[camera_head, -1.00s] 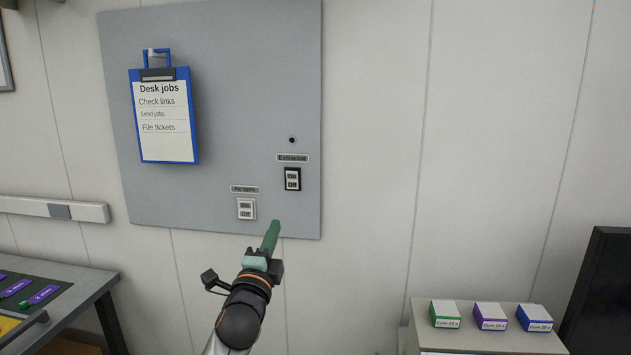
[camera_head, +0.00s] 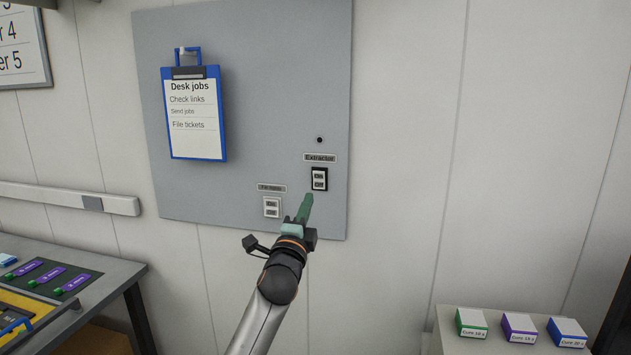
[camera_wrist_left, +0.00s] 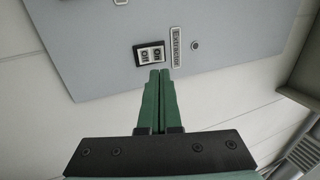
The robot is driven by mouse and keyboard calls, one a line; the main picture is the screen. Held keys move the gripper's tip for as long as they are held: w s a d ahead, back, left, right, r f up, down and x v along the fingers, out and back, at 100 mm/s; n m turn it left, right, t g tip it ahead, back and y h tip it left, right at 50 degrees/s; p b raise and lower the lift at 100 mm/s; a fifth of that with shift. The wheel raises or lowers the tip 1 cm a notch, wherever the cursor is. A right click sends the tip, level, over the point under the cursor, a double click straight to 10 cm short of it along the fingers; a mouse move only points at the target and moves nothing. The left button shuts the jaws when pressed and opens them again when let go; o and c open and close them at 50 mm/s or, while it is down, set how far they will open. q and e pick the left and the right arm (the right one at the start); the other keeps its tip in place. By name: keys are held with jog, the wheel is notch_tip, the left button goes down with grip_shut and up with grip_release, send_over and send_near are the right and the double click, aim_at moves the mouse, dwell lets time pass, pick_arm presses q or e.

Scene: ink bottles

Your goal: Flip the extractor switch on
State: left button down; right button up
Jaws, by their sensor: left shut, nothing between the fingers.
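The extractor switch (camera_head: 319,179) is a black-framed rocker with On and Off halves, on a grey wall panel (camera_head: 265,70). Its Extractor label (camera_head: 320,158) is above it, and a small dark round dot (camera_head: 319,140) is above the label. My left gripper (camera_head: 307,197) has green fingers, shut and empty, with tips just below the switch. In the left wrist view the shut fingertips (camera_wrist_left: 160,74) lie close to the edge of the switch (camera_wrist_left: 150,54). Whether they touch it I cannot tell. My right gripper is not in view.
A second, white switch (camera_head: 272,207) with its own label is at lower left on the panel. A blue clipboard (camera_head: 195,118) hangs at upper left. A desk (camera_head: 120,275) stands at left, and a cabinet with several small boxes (camera_head: 519,327) at lower right.

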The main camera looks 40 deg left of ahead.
aim_at(318, 174)
pick_arm(q)
jog(key=p+x, duration=0.1)
jog(key=x, duration=0.7)
jog(key=shift+w+a+r, duration=0.1)
jog(key=shift+w, duration=0.1)
jog(key=shift+w+a+r, duration=0.1)
jog(key=shift+w+r, duration=0.05)
jog(key=shift+r, duration=0.05)
jog(key=shift+f, duration=0.1)
